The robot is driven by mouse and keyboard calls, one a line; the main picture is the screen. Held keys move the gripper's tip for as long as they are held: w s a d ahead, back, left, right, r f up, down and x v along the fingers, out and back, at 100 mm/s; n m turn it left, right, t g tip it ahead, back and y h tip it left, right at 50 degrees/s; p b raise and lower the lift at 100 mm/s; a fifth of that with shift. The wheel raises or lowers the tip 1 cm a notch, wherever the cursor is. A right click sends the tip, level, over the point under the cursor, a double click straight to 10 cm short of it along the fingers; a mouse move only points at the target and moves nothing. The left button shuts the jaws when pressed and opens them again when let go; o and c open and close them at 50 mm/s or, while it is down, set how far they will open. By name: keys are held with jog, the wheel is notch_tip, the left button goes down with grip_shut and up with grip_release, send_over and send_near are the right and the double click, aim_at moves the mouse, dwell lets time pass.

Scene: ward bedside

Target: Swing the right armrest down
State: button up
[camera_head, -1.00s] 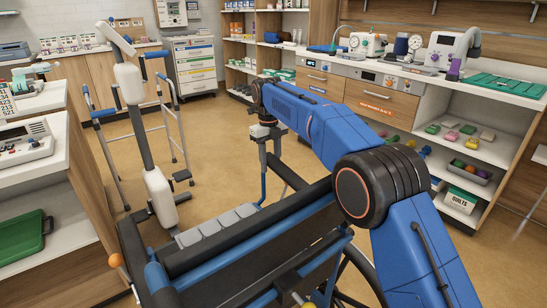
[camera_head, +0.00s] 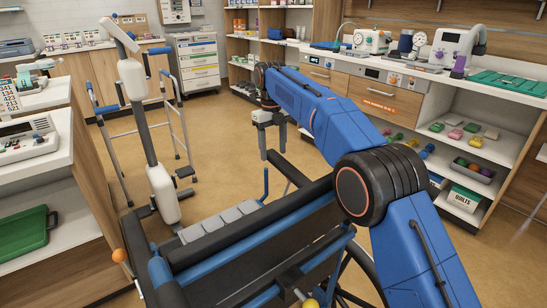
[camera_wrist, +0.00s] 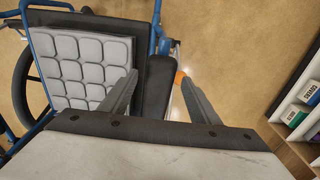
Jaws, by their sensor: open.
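A wheelchair with a blue frame stands before me, its black backrest (camera_head: 255,235) nearest in the head view. Its grey padded cushion (camera_head: 222,224) also shows in the wrist view (camera_wrist: 92,62). A dark bar (camera_head: 287,170), which looks like the right armrest, reaches forward beyond the backrest. A black pad (camera_wrist: 158,90) lies right of the cushion in the wrist view. My gripper (camera_head: 269,140) points down above the far right side of the chair. It is open; in the wrist view the pad shows between its fingers (camera_wrist: 158,80). A small orange part (camera_wrist: 180,77) shows by the right finger; contact is unclear.
A grey walker (camera_head: 180,120) and a white-and-grey upright stand (camera_head: 140,110) are left of the chair. A counter with open shelves (camera_head: 475,155) lines the right. A bedside cabinet (camera_head: 85,200) is at left. Floor (camera_head: 228,130) is clear beyond the chair.

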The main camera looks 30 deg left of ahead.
jog(key=shift+r, duration=1.75)
